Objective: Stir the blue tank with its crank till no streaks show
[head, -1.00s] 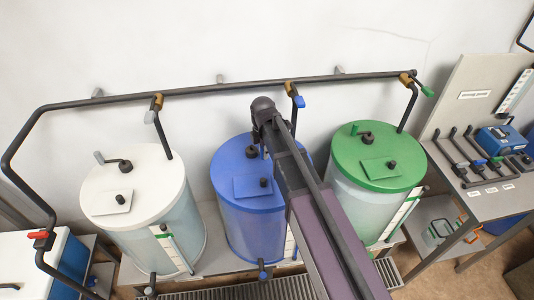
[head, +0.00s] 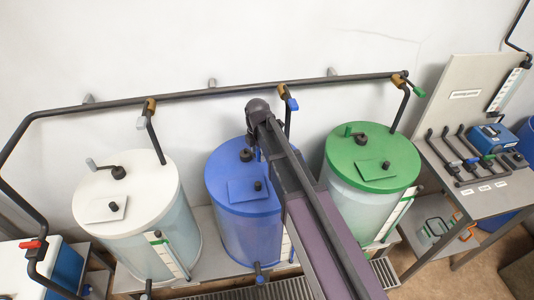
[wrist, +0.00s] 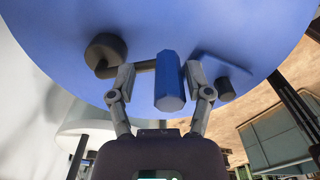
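The blue tank (head: 235,225) stands between a white and a green tank, with its lid partly behind my arm in the head view. Its crank has a dark hub (wrist: 106,54), a bent black arm and a blue upright handle (wrist: 169,84) in the wrist view. My gripper (wrist: 163,78) is open, with one finger on each side of the handle and a visible gap on both sides. The head view hides my gripper behind my arm. I cannot make out streaks in the tank from these views.
The white tank (head: 130,205) and green tank (head: 372,160) flank the blue one, each with its own crank. A dark pipe (head: 220,92) with valves runs along the wall behind. A bench (head: 500,190) with pipes and a blue device is at right.

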